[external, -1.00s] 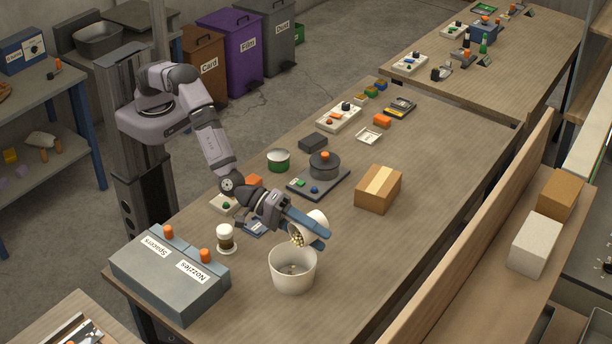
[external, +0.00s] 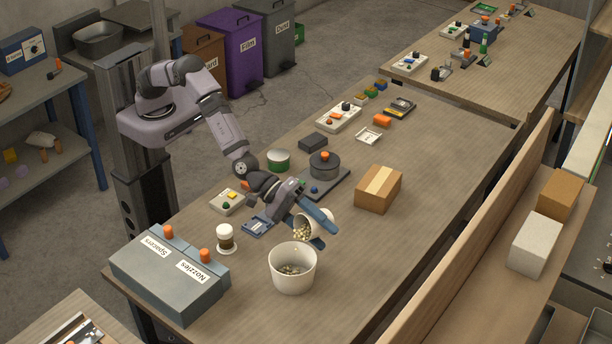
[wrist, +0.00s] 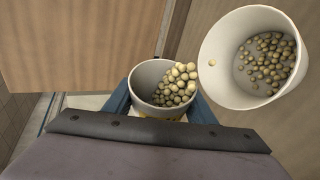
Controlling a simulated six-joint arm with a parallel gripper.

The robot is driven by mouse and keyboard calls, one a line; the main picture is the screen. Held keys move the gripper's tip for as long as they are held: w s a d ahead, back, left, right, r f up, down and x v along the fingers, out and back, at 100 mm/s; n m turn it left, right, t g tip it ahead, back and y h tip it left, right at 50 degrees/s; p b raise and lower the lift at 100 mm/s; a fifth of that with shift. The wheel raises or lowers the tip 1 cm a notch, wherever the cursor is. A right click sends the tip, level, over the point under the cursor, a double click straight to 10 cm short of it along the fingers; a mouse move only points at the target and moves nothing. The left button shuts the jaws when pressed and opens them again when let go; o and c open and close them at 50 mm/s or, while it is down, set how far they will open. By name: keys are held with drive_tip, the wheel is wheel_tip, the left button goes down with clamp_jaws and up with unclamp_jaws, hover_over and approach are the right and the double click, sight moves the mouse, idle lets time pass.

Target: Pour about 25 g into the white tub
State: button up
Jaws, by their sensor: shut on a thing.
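The white tub (external: 293,272) stands upright on the bench, with a layer of small pale beads in its bottom; it also shows in the wrist view (wrist: 222,82). My gripper (external: 318,226) is shut on a white cup (external: 304,232) of the same beads. The cup is tilted, its mouth toward the tub, above and behind the tub's rim. In the wrist view the cup (wrist: 146,78) sits between the blue fingers, with beads heaped at the tub side. One bead (wrist: 211,63) is in the air or at the tub's rim; I cannot tell which.
A cardboard box (external: 379,189) stands to the right. A scale-like device (external: 319,177) is behind. The bench right of the tub is clear.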

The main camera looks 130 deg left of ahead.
drive_tip(key=shift+w+d, duration=0.15)
drive_tip(key=shift+d, duration=0.05)
